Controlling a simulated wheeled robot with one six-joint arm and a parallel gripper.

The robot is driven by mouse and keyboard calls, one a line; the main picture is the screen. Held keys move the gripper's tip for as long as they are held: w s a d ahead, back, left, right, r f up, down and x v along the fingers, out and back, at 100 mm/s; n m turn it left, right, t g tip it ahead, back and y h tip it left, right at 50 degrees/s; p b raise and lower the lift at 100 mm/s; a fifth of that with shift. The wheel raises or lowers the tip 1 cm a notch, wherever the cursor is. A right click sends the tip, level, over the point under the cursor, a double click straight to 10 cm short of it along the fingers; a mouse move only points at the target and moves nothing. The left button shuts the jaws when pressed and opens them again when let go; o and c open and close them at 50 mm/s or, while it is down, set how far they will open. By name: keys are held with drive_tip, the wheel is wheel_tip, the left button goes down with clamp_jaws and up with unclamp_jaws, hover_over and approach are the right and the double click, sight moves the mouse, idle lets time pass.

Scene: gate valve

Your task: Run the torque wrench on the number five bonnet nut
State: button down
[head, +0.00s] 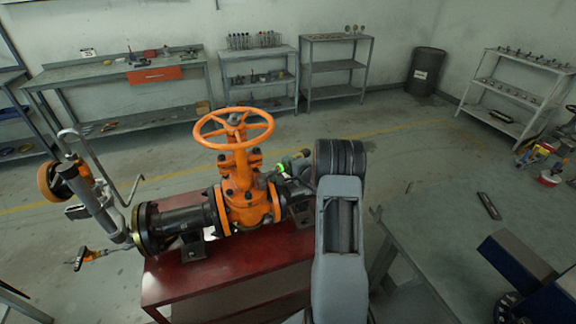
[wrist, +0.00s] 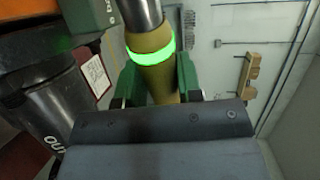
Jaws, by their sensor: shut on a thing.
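The orange gate valve (head: 238,190) with its handwheel (head: 234,126) sits on a red bench, its dark bonnet nuts (head: 254,156) small in the head view. I cannot read any nut numbers, so number five cannot be picked out. My gripper (head: 286,168) is at the right side of the valve body, close to the bonnet. In the wrist view, its green fingers (wrist: 155,82) are shut around the olive handle of a tool (wrist: 152,55), apparently the torque wrench, with a glowing green ring and a metal shaft. The shaft's far end is out of frame, so contact with a nut cannot be told.
The red bench (head: 225,262) carries the valve. A grey table (head: 420,255) stands at right. Shelves and a workbench (head: 120,72) line the back wall; open floor lies between.

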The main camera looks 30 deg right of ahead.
drive_tip(key=shift+f, duration=0.2)
idle(1.1)
drive_tip(key=shift+r+p, duration=0.5)
drive_tip(key=shift+p, duration=0.1)
idle(1.1)
